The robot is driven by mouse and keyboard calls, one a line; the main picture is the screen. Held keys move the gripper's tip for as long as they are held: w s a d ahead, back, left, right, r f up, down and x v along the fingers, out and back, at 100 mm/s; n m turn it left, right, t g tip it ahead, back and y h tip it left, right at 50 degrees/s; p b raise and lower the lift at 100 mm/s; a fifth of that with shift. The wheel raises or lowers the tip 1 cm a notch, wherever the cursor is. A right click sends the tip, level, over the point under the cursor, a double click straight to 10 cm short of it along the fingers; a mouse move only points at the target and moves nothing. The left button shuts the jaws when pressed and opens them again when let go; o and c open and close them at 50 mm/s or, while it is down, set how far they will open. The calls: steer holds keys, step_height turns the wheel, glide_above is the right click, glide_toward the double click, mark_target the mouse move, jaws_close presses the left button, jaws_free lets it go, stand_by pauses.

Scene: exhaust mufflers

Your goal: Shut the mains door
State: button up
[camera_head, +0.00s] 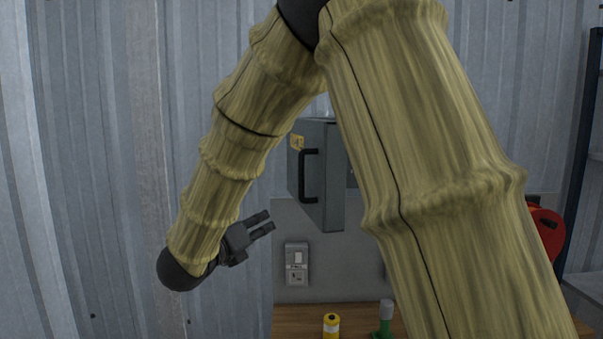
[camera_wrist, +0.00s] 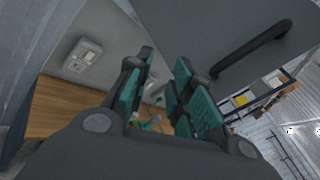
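The mains door (camera_head: 318,175) is a grey panel with a black bar handle (camera_head: 309,175) and a yellow warning label (camera_head: 297,142). It stands swung open from a grey wall cabinet, which my arm partly hides. In the wrist view the door (camera_wrist: 215,30) and its handle (camera_wrist: 255,45) fill the upper right, above my fingers. My gripper (camera_head: 269,222) is left of the door and below the handle, apart from it. The wrist view shows my gripper (camera_wrist: 160,85) open, with a gap between its teal-padded fingers and nothing held.
A wall switch socket (camera_head: 296,264) is below the door. A wooden bench (camera_head: 293,320) holds a yellow can (camera_head: 331,325) and a green bottle (camera_head: 385,318). A red reel (camera_head: 546,233) hangs at the right.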

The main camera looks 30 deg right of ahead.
steer(key=s+r+m+g+h, duration=0.2)
steer(key=s+r+m+g, duration=0.3)
steer(key=r+m, duration=0.6)
step_height(320, 180, up, 2)
steer(key=n+t+p, duration=0.1)
steer(key=n+p, duration=0.1)
steer(key=p, duration=0.4)
glide_above(301, 195)
steer(key=shift+w+d, duration=0.25)
steer(key=shift+w, duration=0.05)
jaws_close()
